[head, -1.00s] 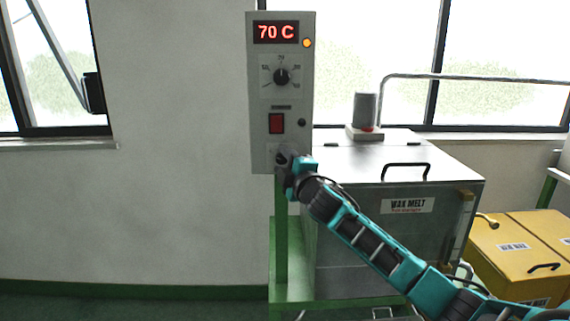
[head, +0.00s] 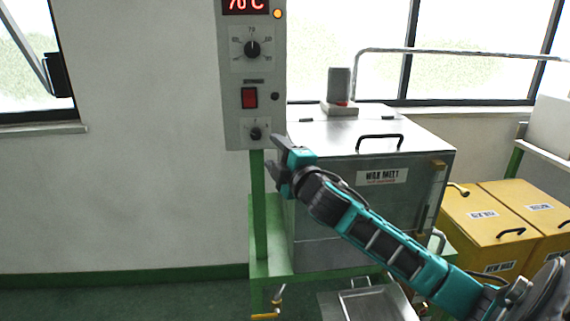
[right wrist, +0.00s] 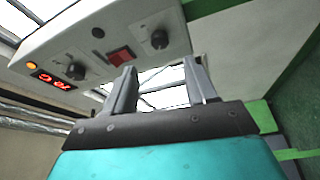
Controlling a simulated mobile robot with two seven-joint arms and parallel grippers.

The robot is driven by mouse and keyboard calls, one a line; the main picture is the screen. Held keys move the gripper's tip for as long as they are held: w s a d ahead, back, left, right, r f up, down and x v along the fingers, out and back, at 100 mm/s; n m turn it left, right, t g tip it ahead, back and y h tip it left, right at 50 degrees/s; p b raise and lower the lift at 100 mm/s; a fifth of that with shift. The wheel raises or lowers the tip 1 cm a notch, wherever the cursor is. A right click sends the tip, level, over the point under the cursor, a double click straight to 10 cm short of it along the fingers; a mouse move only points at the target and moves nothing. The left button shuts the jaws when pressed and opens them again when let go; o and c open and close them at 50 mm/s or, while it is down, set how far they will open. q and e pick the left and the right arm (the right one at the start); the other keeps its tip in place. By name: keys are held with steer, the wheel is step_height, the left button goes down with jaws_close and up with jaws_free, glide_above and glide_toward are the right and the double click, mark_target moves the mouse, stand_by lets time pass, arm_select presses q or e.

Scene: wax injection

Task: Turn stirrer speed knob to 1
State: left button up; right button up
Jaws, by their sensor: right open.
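The grey control panel (head: 237,100) hangs upright in the head view, with a small black lower knob (head: 255,133) near its bottom edge. I take this as the stirrer speed knob; its markings are too small to read. It also shows in the right wrist view (right wrist: 160,40), ahead of the fingers. My right gripper (head: 271,161) is open and empty, just right of and below this knob, apart from it. Its two grey fingers (right wrist: 160,70) show spread in the right wrist view. My left gripper is not in view.
Above the lower knob are a red switch (head: 249,98), a larger dial (head: 252,48) and a lit display (head: 246,5). The steel wax melt tank (head: 330,137) stands behind my right arm. Yellow boxes (head: 480,235) are at right. The wall left of the panel is clear.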

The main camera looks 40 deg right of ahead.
steer(key=shift+s+a+f, duration=0.1)
steer(key=shift+s+a, duration=0.1)
steer(key=shift+s, duration=0.75)
steer(key=shift+s+a, duration=0.15)
steer(key=shift+s, duration=0.8)
steer(key=s+a+f+m+g+y, duration=0.1)
steer(key=s+a+f+m+g, duration=0.2)
steer(key=f, duration=0.8)
steer(key=s+a+f+m+g+y, duration=0.1)
steer(key=s+a+f+m+y, duration=0.3)
steer(key=f, duration=0.6)
steer(key=s+a+f+m+g, duration=0.4)
steer(key=s+a+f, duration=0.9)
steer(key=f, duration=0.1)
steer(key=shift+s+a, duration=0.2)
steer(key=shift+a, duration=0.15)
steer(key=shift+r, duration=0.1)
steer(key=shift+c, duration=0.3)
